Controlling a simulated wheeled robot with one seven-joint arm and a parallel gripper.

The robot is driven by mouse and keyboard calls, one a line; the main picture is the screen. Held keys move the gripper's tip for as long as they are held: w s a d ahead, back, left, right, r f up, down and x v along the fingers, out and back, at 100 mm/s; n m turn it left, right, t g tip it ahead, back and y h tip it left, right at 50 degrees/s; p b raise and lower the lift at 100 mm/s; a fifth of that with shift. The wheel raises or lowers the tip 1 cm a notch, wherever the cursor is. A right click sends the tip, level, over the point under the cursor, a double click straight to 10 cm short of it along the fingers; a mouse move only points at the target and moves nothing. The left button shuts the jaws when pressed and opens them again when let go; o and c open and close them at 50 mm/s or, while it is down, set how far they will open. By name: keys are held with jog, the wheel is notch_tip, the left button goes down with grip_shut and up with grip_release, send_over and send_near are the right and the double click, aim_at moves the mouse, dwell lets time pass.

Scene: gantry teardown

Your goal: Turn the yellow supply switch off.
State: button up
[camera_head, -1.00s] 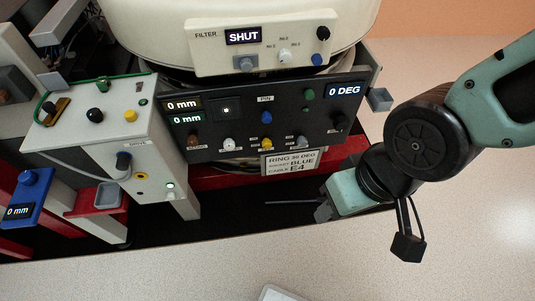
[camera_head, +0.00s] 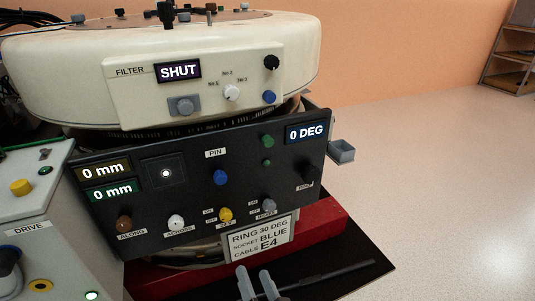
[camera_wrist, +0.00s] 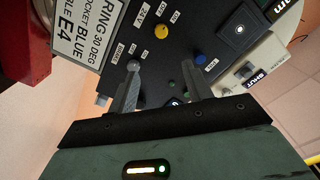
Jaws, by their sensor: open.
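The yellow supply switch (camera_head: 226,214) is a small yellow knob low on the black control panel (camera_head: 130,217), with small ON and OFF labels beside it; its exact setting is too small to tell. It also shows near the top of the wrist view (camera_wrist: 161,31), beyond the fingertips. My gripper (camera_head: 256,270) is at the bottom of the head view, below the panel and in front of the sign. In the wrist view my gripper (camera_wrist: 160,72) is open, its fingers apart with nothing between them. The gripper is apart from the switch.
A grey switch (camera_head: 269,205) sits right of the yellow one; a white knob (camera_head: 176,222) and a brown knob (camera_head: 124,223) sit left. A blue PIN knob (camera_head: 220,177) is above. The ring sign (camera_head: 259,239) hangs below. A drive box (camera_head: 30,225) stands left. Open floor lies right.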

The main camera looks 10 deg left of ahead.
aim_at(227, 218)
jog(key=b+x, duration=0.1)
jog(key=x, duration=0.4)
jog(key=b+x, duration=0.1)
jog(key=x, duration=0.5)
jog(key=a+b+x, duration=0.1)
jog(key=x, duration=0.5)
jog(key=shift+s+f, duration=0.25)
jog(key=c, duration=1)
